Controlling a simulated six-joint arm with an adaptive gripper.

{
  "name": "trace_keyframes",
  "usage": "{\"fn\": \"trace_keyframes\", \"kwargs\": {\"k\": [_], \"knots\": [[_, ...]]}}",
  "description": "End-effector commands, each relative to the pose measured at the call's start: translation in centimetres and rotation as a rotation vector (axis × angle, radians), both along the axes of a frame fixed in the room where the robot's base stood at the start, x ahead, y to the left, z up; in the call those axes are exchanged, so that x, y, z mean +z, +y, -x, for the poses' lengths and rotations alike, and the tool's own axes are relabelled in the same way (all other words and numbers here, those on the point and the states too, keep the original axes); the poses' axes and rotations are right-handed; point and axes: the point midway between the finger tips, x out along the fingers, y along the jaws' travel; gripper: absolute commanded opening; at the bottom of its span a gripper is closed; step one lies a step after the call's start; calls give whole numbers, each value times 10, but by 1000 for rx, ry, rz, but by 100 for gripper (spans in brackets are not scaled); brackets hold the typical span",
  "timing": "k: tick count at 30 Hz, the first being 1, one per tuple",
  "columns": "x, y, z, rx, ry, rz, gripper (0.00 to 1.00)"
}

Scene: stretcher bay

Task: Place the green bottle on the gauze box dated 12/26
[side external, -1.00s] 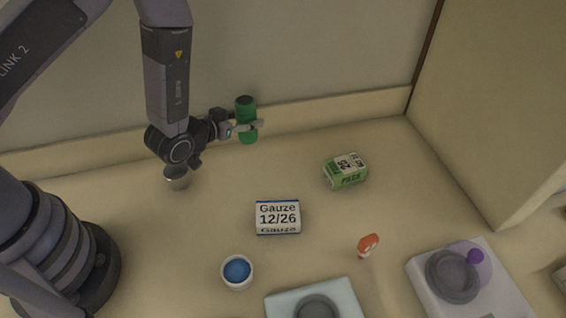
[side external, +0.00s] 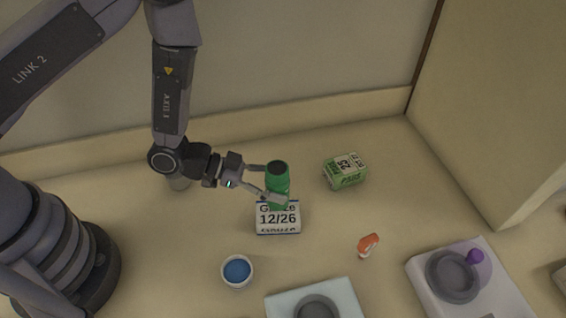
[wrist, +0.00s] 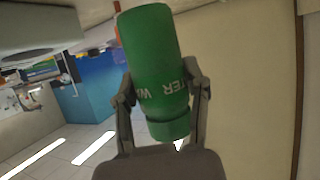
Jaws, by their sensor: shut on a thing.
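The green bottle (side external: 277,180) is upright between the fingers of my gripper (side external: 268,184), which is shut on it. In the side view the bottle overlaps the back part of the white gauze box (side external: 278,219) marked 12/26. I cannot tell whether its base touches the box top or hangs just above it. The bottle covers part of the word "Gauze". In the wrist view the green bottle (wrist: 152,65) fills the space between both fingers, with part of the word "WATER" showing. The gauze box is not visible there.
A green and white box (side external: 345,170) marked 25 stands to the right. A blue-filled cup (side external: 237,271) is in front. An orange-topped item (side external: 368,244) and a pale block (side external: 292,300) with a grey dish are near the front. A white tray (side external: 425,290) with a purple knob is at right.

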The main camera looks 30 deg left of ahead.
Motion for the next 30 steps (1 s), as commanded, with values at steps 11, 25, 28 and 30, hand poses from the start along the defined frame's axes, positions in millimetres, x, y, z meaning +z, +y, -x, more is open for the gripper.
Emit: {"fn": "trace_keyframes", "kwargs": {"k": [11,25,28,30], "knots": [[-33,0,0,2,-2,1,5],[-36,0,0,2,0,0,72],[-36,0,0,2,0,0,72],[-36,0,0,2,0,0,72]]}}
